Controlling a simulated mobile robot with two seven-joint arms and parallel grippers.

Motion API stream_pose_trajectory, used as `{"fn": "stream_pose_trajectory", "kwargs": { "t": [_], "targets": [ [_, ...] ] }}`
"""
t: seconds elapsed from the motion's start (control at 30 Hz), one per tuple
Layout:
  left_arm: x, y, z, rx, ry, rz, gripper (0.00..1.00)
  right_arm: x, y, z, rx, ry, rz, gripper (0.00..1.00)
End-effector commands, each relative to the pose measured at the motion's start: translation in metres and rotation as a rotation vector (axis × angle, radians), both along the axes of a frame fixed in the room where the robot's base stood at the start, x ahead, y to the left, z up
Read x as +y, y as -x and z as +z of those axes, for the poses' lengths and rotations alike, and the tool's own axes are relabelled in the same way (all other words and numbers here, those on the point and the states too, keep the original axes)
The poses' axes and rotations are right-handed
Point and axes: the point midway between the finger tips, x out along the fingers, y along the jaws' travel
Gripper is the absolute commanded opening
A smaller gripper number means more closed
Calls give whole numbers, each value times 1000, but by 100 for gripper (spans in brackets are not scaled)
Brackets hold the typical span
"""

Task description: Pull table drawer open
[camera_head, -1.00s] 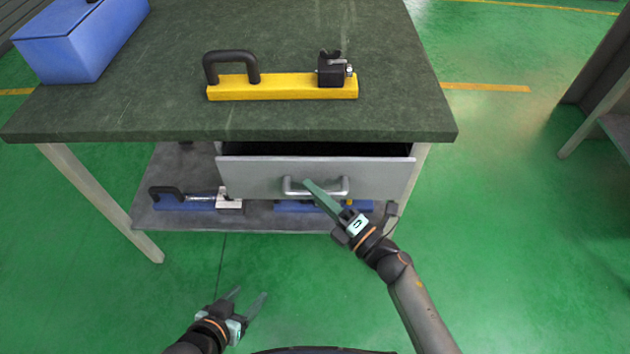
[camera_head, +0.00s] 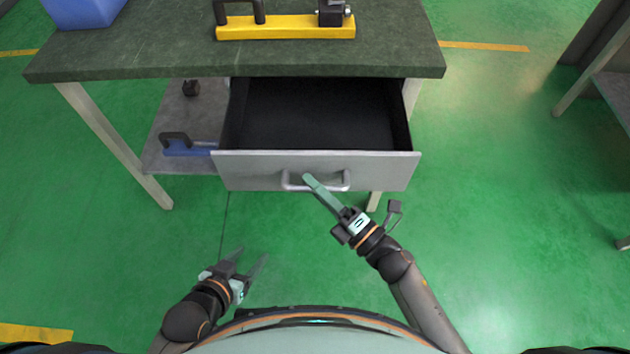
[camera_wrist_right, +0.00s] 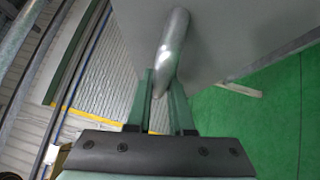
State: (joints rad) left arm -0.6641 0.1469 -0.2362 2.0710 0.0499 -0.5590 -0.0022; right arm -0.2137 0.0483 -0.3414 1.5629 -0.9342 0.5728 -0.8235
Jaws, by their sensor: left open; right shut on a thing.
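The table drawer (camera_head: 375,172) is a grey box standing well out from under the dark green tabletop (camera_head: 180,58). Its dark inside is visible and looks empty. A silver bar handle (camera_head: 333,187) is on its front. My right gripper (camera_head: 310,182) is shut on the handle near its left part. In the right wrist view the handle (camera_wrist_right: 172,48) runs between the two fingers (camera_wrist_right: 165,95), with the drawer front behind it. My left gripper (camera_head: 250,262) is open and empty, low over the floor, apart from the table.
A blue tool (camera_head: 188,148) lies on the lower shelf (camera_head: 160,130). Green floor (camera_head: 520,210) is free to the right.

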Motion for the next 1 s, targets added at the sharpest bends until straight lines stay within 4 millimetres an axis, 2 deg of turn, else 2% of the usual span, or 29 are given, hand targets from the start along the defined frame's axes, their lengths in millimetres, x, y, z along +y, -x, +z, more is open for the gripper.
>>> {"fn": "stream_pose_trajectory", "kwargs": {
  "t": [0.33,0.37,0.6,0.87,1.0],
  "targets": [
    [0,-3,1,-6,0,0,60,-1,0,0,-1,1,-1,0],
    [0,-3,1,-7,0,0,60,-1,0,0,-1,1,-1,22],
    [0,-4,2,-8,-1,-1,60,0,0,0,-1,0,-1,49],
    [0,-4,1,-7,-1,-1,60,-1,1,0,0,0,0,49],
    [1,-3,1,-5,-2,0,60,-9,9,-3,4,2,0,49]
  ]
}}
